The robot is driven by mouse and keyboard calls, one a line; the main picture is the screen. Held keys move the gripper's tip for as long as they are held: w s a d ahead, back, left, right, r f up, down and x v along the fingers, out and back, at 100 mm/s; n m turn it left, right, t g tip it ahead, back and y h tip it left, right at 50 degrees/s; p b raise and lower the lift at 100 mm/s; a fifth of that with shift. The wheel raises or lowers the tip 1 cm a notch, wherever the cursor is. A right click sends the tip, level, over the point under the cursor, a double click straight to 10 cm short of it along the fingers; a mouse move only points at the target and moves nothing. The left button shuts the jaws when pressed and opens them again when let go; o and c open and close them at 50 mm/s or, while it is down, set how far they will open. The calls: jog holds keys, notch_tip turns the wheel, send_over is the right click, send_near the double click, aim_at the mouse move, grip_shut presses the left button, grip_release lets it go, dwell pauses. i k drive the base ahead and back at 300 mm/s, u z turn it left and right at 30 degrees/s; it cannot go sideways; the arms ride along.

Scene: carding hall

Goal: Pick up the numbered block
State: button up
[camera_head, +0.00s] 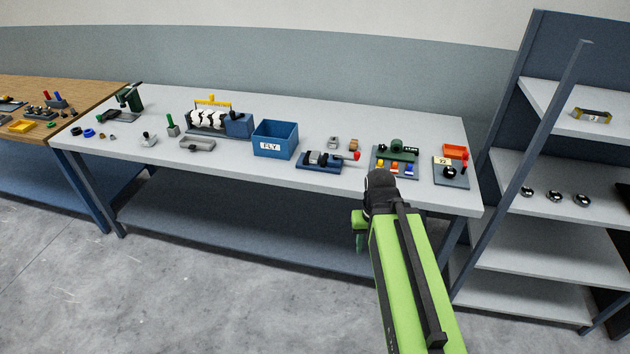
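A small white piece with dark figures that look like "72" (443,160) stands at the back left of a dark board (451,180) at the right end of the grey table. It is the only numbered thing I can make out, and whether it is a block or a flat plate is too small to tell. My gripper (361,244) points down in front of the table's front edge, to the left of and nearer than the numbered piece, and apart from it. It is mostly hidden by my arm, so its fingers do not show clearly.
Next to the numbered piece are an orange tray (455,151), a black round part and a red-topped peg. A green device (399,149) stands left of it, then a vise-like tool (322,160) and a blue "FLY" bin (275,139). A shelf rack (545,170) stands right of the table.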

aim_at(314, 159)
jog(key=z, duration=0.3)
jog(key=k, duration=0.2)
jog(key=u, duration=1.05)
jog(key=i, duration=1.6)
jog(key=u, duration=0.5)
jog(key=i, duration=0.55)
jog(key=u, duration=0.1)
